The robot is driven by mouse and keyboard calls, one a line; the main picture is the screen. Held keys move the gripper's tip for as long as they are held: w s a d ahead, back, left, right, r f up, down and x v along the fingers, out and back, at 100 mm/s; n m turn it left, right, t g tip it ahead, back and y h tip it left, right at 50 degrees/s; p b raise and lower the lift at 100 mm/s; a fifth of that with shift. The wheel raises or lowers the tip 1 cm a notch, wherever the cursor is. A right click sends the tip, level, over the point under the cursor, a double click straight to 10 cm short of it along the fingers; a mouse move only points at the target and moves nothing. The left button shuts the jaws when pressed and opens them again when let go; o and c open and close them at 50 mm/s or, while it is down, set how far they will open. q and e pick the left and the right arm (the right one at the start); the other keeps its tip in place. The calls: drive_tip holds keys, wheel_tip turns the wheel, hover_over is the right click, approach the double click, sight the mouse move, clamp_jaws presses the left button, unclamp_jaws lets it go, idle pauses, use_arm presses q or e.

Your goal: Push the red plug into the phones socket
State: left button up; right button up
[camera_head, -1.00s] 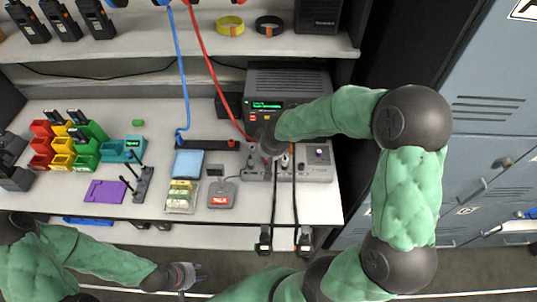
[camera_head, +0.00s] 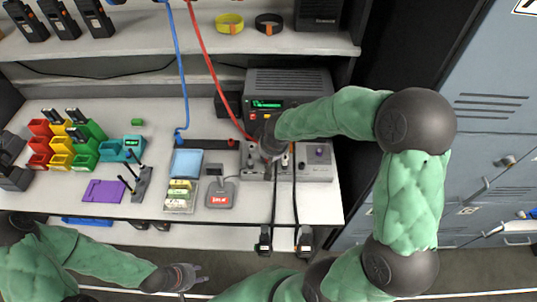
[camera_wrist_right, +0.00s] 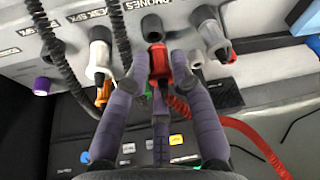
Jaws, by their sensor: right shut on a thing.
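The red plug (camera_wrist_right: 158,62) is between the fingers of my right gripper (camera_wrist_right: 158,80), which is shut on it in the right wrist view. The plug's far end is right at the dark socket (camera_wrist_right: 152,28) beside the PHONES label; I cannot tell whether it touches or has entered. In the head view my right gripper (camera_head: 268,150) is over the grey socket panel (camera_head: 318,174) and hides the plug and socket. A red cord (camera_wrist_right: 240,125) shows at the right in the wrist view. My left gripper (camera_head: 197,277) is empty, apparently open, in front of the desk.
Neighbouring white-and-grey connectors (camera_wrist_right: 98,55) and (camera_wrist_right: 212,38) flank the socket closely. Black coiled cords hang past the desk edge to handsets (camera_head: 264,240). The radio (camera_head: 290,85) stands behind the panel. A red-labelled device (camera_head: 220,194) and colored bins (camera_head: 62,146) lie left.

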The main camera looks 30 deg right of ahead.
drive_tip(key=shift+f+b, duration=1.05)
drive_tip(key=shift+b, duration=0.55)
idle(1.1)
drive_tip(key=o, duration=1)
drive_tip(key=shift+r, duration=0.1)
drive_tip(key=shift+r+p, duration=2.9)
drive_tip(key=shift+r, duration=1.05)
drive_tip(key=shift+s+f, duration=0.1)
